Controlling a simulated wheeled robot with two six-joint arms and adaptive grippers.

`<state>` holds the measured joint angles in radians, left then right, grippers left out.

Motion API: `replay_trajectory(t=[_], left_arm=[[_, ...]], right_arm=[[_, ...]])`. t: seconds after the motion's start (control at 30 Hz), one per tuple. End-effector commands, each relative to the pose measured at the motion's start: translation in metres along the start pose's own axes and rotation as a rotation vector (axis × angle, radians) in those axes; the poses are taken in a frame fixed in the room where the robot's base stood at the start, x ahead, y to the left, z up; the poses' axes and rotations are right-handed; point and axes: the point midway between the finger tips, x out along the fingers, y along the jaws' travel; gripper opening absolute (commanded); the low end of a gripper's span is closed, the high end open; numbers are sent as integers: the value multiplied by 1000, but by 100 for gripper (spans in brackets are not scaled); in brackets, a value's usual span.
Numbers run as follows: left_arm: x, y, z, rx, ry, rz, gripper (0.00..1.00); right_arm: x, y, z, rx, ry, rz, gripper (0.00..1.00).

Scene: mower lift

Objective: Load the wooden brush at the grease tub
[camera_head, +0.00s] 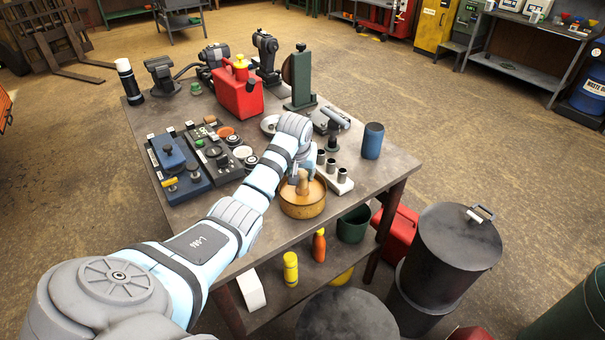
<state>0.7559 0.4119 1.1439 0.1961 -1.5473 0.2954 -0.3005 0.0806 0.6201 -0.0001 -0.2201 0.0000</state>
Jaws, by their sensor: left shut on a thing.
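The grease tub (302,206) is a round tan-orange tub near the front right edge of the table (226,240). The wooden brush (303,184) stands roughly upright at the tub, its light wooden handle showing above the rim. Its lower end is hidden in the tub. My left gripper (301,177) is over the tub and shut on the brush; its fingers are small and partly hidden by my wrist. My right gripper is not in view.
Right of the tub is a pale block with dark cylinders (337,178) and a blue cylinder (372,141). Behind stand a red jerry can (239,95) and a green upright stand (300,78). A black drum (452,250) stands right of the table.

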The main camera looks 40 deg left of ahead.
Motion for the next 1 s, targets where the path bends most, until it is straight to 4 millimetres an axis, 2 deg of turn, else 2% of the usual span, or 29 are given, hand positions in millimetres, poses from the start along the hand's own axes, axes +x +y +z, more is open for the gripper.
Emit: replay_trajectory(t=[0.33, 0.8, 1.0], left_arm=[[-3, 0, 0, 0, -3, 0, 7], [-54, 0, -23, 0, 0, 1, 7], [-64, 0, -27, 0, -1, 0, 7]], right_arm=[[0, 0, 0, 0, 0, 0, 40], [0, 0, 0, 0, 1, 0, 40], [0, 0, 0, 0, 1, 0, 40]])
